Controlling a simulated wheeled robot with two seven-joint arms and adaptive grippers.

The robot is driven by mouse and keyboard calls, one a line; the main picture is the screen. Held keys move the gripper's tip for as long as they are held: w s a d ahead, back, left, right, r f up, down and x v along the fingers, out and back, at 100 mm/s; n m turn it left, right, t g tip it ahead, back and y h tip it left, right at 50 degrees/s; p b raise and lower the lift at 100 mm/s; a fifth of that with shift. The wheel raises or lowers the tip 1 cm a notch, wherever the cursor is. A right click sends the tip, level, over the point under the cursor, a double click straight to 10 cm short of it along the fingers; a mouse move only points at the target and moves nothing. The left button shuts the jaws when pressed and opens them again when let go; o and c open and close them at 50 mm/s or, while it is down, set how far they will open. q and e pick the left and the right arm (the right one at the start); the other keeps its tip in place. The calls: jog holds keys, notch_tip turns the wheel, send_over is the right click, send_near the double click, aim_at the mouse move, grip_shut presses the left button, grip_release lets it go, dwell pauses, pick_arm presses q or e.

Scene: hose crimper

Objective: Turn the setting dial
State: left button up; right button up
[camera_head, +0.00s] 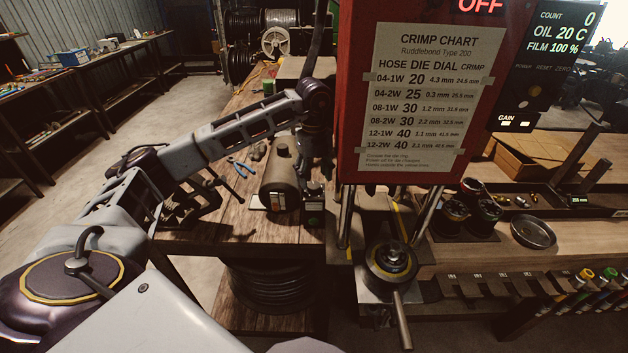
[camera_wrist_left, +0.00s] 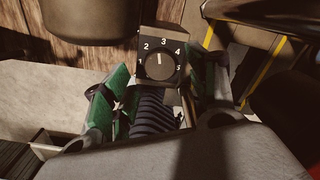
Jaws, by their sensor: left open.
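The setting dial (camera_wrist_left: 160,66) is a round black knob on a small dark box marked 1 to 5, seen in the left wrist view. Its white pointer line points up, close to the 3. My left gripper (camera_wrist_left: 158,88) is open, with its green-padded fingers to either side below the dial's box. I see no finger closed on the knob, and exact contact is hard to tell. My right gripper is not in view.
A brown cylindrical tank (camera_head: 278,182) lies close beside the dial's box. The red crimper panel (camera_head: 348,110) with a crimp chart (camera_head: 425,95) stands to the right, its display reading OFF. A round die assembly (camera_head: 391,262) sits below it. Blue-handled pliers (camera_head: 240,168) lie on the wooden bench.

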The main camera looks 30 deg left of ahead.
aim_at(314, 185)
pick_arm(q)
notch_tip(314, 185, up, 9)
dwell(0.5)
jog(key=shift+f, duration=0.1)
dwell(0.5)
